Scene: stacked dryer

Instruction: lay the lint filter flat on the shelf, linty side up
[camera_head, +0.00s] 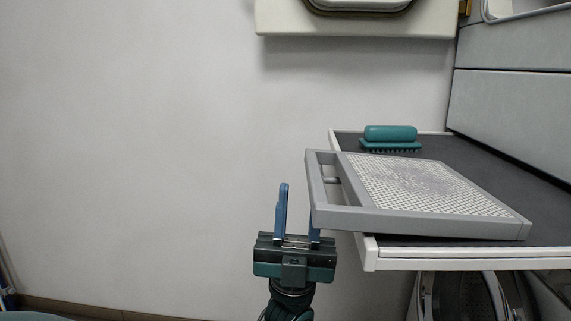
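The lint filter (430,188) is a grey rectangular frame with a white mesh and an open handle at its left end. A grey lint patch shows on the mesh, facing up. The filter lies about flat over the dark shelf (540,205), its handle end sticking out past the shelf's left edge. I cannot tell whether its whole underside touches the shelf. My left gripper (298,215) is upright at the handle's left, its blue fingers apart and nothing seen between them. The right finger's tip is hidden by the handle frame. My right gripper is not in view.
A teal brush (390,138) lies bristles down at the shelf's back left. A grey panel (515,115) bounds the shelf on the right. A round machine door (465,297) is below. A pale box-like unit (355,20) is above. The left is bare wall.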

